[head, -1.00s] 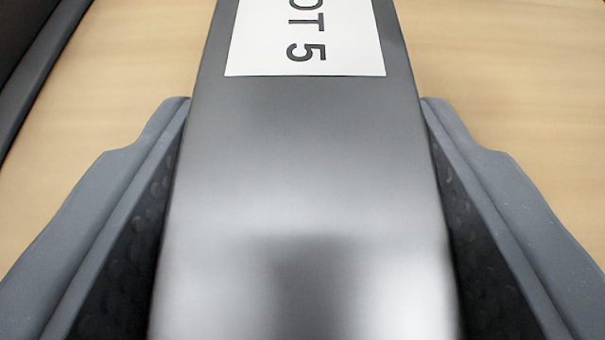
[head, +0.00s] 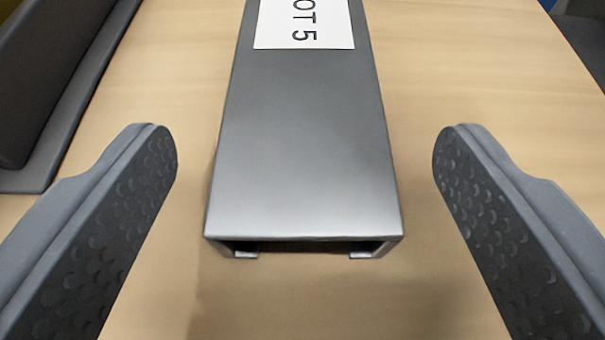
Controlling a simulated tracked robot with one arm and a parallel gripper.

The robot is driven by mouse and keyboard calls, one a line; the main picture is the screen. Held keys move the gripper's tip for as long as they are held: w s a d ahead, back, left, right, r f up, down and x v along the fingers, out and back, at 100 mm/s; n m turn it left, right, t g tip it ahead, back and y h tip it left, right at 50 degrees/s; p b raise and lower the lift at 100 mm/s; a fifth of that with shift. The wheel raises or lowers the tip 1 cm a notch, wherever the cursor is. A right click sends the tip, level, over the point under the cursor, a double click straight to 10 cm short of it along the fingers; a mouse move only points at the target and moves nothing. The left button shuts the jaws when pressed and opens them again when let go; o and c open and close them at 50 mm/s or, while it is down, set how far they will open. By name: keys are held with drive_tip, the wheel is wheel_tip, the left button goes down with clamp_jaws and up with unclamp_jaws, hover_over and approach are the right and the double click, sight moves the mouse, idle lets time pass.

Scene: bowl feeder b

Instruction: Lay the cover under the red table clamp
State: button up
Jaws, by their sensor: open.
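A long grey metal cover (head: 305,140) lies on the wooden table, running away from me. A white label ending in "OT 5" is on its top near the far end in view. Its near end is open, with small inward lips at the bottom. My gripper (head: 304,150) is open and empty. Its two dark, textured fingers stand wide apart, one on each side of the near end of the cover, with clear gaps to it. The red table clamp is not in view.
A dark grey object with a raised edge (head: 62,95) stands at the upper left, beside the cover. The light wooden table (head: 480,90) is bare to the right of the cover. Grey and blue shapes lie beyond the table at the top right.

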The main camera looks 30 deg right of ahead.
drive_tip(key=p+v, duration=0.1)
drive_tip(key=v, duration=0.6)
drive_tip(key=shift+w, duration=0.1)
